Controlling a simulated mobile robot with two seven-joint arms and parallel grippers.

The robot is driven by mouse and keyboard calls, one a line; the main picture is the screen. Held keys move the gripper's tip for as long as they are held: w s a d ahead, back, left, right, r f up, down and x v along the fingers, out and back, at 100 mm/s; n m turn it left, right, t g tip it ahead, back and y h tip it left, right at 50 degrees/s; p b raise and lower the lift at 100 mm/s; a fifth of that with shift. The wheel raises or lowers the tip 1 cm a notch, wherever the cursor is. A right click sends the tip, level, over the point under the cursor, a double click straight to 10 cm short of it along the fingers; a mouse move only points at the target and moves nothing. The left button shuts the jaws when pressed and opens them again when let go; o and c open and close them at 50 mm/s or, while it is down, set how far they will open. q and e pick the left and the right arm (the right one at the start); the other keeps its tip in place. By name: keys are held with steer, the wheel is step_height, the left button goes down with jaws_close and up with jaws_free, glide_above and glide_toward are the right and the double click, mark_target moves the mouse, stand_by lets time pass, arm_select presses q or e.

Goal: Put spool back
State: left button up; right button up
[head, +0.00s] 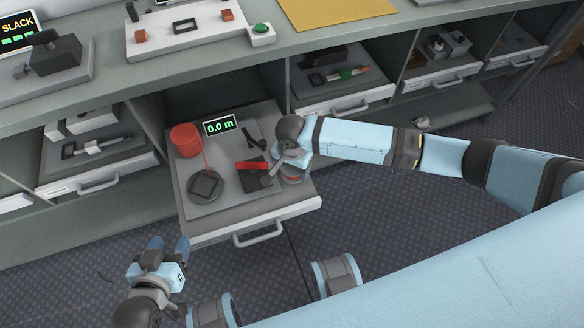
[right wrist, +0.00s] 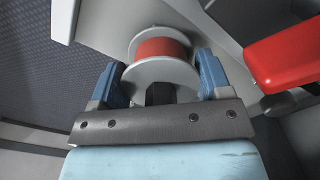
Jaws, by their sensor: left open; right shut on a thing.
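The spool (right wrist: 162,48) has red winding between pale grey flanges. My right gripper (right wrist: 158,78) is shut on it, with the blue fingers on either side. In the head view the spool (head: 292,178) shows partly below my right gripper (head: 285,165), at the right side of the open drawer (head: 250,220). Whether it touches the drawer floor I cannot tell. My left gripper (head: 170,252) is open and empty, in front of the drawer's left front corner, over the floor.
In the drawer are a red cylinder (head: 185,139), a 0.0 m display (head: 220,126), a dark round holder (head: 204,186) and a red-handled lever (head: 251,165), which also shows in the right wrist view (right wrist: 287,52). Other trays stand in shelf bays either side.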

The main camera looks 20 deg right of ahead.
steer(key=shift+f, duration=0.1)
steer(key=o, duration=1)
steer(key=shift+f, duration=0.1)
